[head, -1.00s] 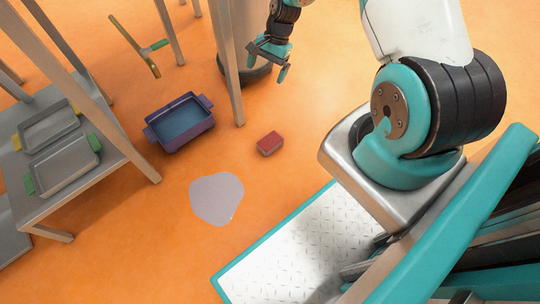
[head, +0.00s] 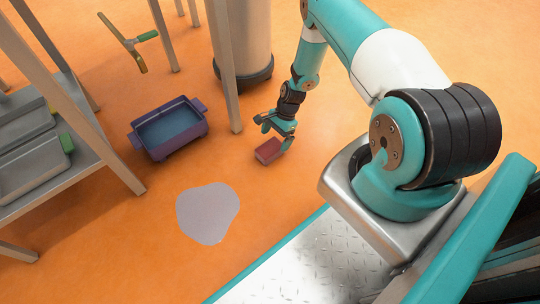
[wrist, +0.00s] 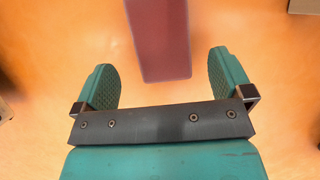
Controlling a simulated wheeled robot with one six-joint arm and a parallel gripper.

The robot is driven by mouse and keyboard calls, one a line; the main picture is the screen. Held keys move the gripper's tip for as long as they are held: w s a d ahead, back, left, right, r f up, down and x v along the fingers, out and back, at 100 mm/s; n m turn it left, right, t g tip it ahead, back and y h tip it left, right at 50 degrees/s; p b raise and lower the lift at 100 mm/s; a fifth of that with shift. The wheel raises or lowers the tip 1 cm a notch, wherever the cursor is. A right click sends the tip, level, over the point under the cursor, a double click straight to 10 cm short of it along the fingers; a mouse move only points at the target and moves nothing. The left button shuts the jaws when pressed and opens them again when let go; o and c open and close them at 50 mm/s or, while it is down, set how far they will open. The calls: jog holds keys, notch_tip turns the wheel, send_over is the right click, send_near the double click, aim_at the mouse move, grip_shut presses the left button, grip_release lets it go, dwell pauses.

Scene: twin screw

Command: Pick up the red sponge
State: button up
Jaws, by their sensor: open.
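The red sponge (head: 268,151) is a small block lying on the orange floor in the head view. It also shows in the wrist view (wrist: 161,40), at the top centre, lying ahead of the gap between the fingers. My gripper (head: 276,133) is open and empty, close above the sponge in the head view. In the wrist view both teal fingers of my gripper (wrist: 167,82) stand wide apart, with bare floor between them near the palm. The sponge's far end is cut off by the top of the wrist view.
A purple tub (head: 168,152) with blue inside stands left of the sponge. A grey puddle (head: 208,213) lies on the floor nearer to me. A table leg (head: 224,80) rises close behind the sponge. A shelf with grey trays (head: 33,158) stands at far left.

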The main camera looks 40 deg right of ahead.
aim_at(272, 146)
jog(key=b+x, duration=0.4)
jog(key=x, duration=0.2)
jog(key=shift+w+d, duration=0.1)
jog(key=shift+d, duration=0.05)
jog(key=shift+c, duration=0.2)
jog(key=shift+r, duration=0.1)
jog(key=c, duration=1)
